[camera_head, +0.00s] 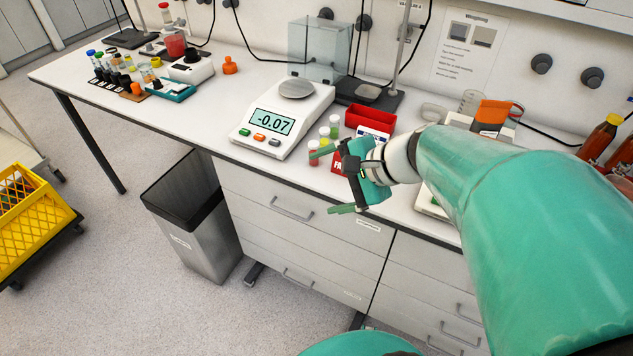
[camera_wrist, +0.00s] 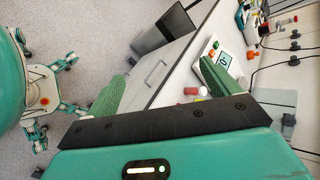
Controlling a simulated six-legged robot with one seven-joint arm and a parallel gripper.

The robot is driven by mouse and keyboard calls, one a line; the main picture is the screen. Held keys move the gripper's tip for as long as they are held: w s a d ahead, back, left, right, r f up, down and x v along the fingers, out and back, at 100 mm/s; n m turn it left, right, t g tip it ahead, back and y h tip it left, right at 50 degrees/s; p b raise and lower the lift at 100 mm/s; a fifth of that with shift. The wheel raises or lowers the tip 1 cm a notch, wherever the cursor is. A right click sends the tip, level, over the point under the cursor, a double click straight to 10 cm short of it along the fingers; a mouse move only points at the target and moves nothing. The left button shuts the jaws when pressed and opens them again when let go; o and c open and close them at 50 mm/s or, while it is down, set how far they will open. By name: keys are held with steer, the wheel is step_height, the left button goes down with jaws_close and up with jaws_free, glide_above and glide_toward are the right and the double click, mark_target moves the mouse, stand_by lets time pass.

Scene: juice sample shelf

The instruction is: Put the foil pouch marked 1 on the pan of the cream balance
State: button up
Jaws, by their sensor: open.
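The cream balance (camera_head: 258,138) stands on the bench in the head view, its display reading -0.07. Its round grey pan (camera_head: 296,88) is bare, in front of a clear glass shield. Part of the balance and its display (camera_wrist: 222,57) also shows in the wrist view. My gripper (camera_head: 332,180) is open and empty at the bench's front edge, right of and nearer than the balance. Its green fingers spread wide in the wrist view (camera_wrist: 161,70). I cannot make out a foil pouch marked 1 in either view.
Small capped bottles (camera_head: 324,142) stand between the balance and my gripper. A red bin (camera_head: 370,122) is behind the gripper. Bottles (camera_head: 603,138) stand at right; racks and vials fill the far left. A waste bin (camera_head: 192,213) stands on the floor. Bare bench lies left of the balance.

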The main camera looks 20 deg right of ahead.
steer(key=s+a+r+n+g+h, duration=0.1)
steer(key=s+a+r+n+h, duration=0.2)
steer(key=s+n+h, duration=0.4)
steer(key=s+a+n, duration=0.1)
steer(key=n, duration=0.6)
steer(key=shift+n+g, duration=0.3)
steer(key=shift+n, duration=0.1)
